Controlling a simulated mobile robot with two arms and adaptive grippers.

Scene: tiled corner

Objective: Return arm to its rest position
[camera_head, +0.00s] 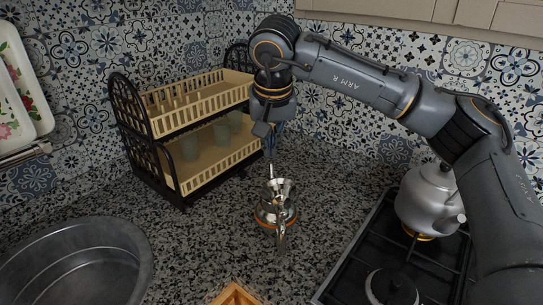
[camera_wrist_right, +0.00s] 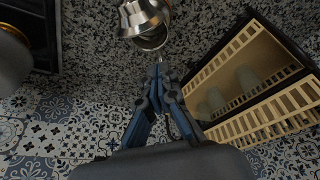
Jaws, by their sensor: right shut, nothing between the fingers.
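My right arm (camera_head: 360,78) reaches in from the right and bends down over the counter. My right gripper (camera_head: 271,150) points down just behind a shiny metal moka pot (camera_head: 277,205) that stands upright on the granite counter. In the right wrist view the blue fingers of the gripper (camera_wrist_right: 160,72) are together with nothing between them. The metal pot (camera_wrist_right: 146,20) lies just beyond the fingertips in that view; whether they touch it I cannot tell. My left gripper is not in view.
A two-tier dish rack (camera_head: 190,125) with cups stands left of my gripper. A grey kettle (camera_head: 430,200) sits on the black stove (camera_head: 345,265) at right. A metal basin (camera_head: 75,265) is front left. A wooden item (camera_head: 235,294) shows at the bottom edge. Tiled walls close the back.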

